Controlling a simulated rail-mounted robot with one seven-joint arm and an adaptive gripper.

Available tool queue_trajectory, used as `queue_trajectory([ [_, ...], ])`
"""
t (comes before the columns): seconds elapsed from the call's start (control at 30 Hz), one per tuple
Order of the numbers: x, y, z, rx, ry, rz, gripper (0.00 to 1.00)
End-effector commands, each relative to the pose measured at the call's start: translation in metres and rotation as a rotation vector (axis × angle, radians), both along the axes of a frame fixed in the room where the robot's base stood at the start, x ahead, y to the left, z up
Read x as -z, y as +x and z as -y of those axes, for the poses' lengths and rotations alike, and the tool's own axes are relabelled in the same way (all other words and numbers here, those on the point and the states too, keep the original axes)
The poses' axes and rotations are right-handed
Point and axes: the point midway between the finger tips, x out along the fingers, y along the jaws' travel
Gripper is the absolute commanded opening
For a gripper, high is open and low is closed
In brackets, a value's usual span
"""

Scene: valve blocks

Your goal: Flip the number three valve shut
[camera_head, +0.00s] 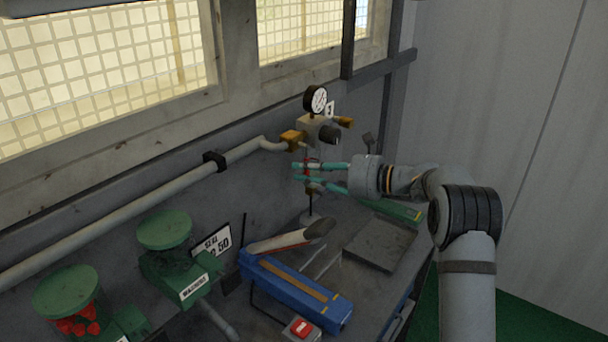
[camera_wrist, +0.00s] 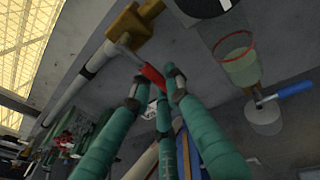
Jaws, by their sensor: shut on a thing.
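A valve block (camera_head: 312,126) stands at the back wall with a dial gauge (camera_head: 316,99) on top. A brass fitting (camera_head: 291,138) joins the block to the wall pipe; in the wrist view the brass valve (camera_wrist: 133,27) has a lever with a red grip (camera_wrist: 152,75). My gripper (camera_head: 301,172) has teal fingers and reaches in from the right, below the block. In the wrist view my gripper (camera_wrist: 156,90) is shut on the red grip, with fingertips on either side of it. The fingertips partly hide the grip.
A clear bowl with a red ring (camera_wrist: 238,60) and a blue lever (camera_wrist: 285,91) are close on the right in the wrist view.

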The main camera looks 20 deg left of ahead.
Motion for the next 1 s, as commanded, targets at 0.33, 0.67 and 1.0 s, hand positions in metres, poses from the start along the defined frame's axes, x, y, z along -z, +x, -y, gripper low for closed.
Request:
queue_trajectory([
  [0.33,0.0012,0.0020,0.0023,0.004,-0.006,0.009,0.00],
  [0.67,0.0004,0.0017,0.0017,0.004,-0.004,0.009,0.30],
  [1.0,-0.0002,0.0008,0.0012,0.001,-0.003,0.008,0.34],
])
